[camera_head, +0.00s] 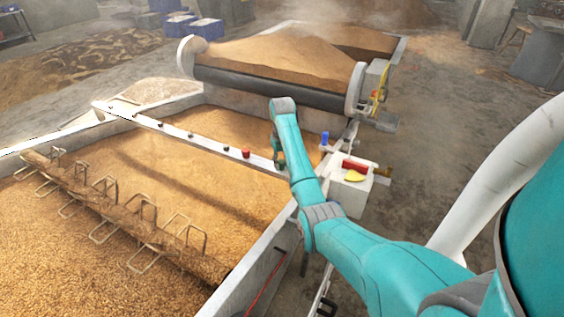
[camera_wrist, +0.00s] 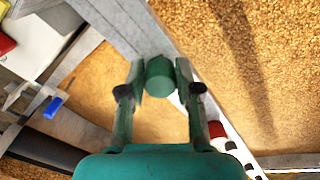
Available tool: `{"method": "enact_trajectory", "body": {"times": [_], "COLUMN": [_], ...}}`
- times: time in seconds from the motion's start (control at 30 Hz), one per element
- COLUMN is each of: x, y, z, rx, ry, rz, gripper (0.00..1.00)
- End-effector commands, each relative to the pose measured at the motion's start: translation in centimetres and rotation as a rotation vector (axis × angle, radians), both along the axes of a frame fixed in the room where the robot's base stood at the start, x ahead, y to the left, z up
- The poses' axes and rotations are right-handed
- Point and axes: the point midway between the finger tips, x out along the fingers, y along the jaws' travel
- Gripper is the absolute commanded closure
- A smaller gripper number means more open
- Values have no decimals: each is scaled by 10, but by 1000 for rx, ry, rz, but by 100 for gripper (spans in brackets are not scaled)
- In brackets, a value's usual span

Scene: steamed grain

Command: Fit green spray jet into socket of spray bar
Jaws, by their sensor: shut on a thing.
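My gripper (camera_wrist: 160,82) is shut on the green spray jet (camera_wrist: 160,76), a short cylinder between the two fingertips. In the head view my gripper (camera_head: 278,160) hangs at the right end of the spray bar, and I cannot make out the jet there. The white spray bar (camera_head: 175,130) spans the grain bed and carries several dark sockets. A red jet (camera_head: 246,153) sits on the bar just left of my gripper; it also shows in the wrist view (camera_wrist: 216,129). The bar's part under the held jet is partly hidden.
A white box (camera_head: 350,190) with a red thing (camera_head: 355,166) and a yellow thing (camera_head: 356,177) on top stands right of my gripper. A blue cylinder (camera_head: 325,138) stands near it. Behind is a large roller (camera_head: 270,87); a tined beam (camera_head: 125,215) lies in front.

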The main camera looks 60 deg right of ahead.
Motion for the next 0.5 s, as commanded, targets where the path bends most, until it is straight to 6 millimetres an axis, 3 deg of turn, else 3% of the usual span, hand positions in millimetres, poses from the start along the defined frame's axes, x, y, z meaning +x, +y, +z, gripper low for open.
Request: {"method": "enact_trajectory", "body": {"times": [0.13, 0.17, 0.27, 0.5], "x": [0, 0, 0, 0], "y": [0, 0, 0, 0], "z": [0, 0, 0, 0], "rx": [0, 0, 0, 0], "ry": [0, 0, 0, 0], "rz": [0, 0, 0, 0], "gripper": [99, 59, 38, 38]}}
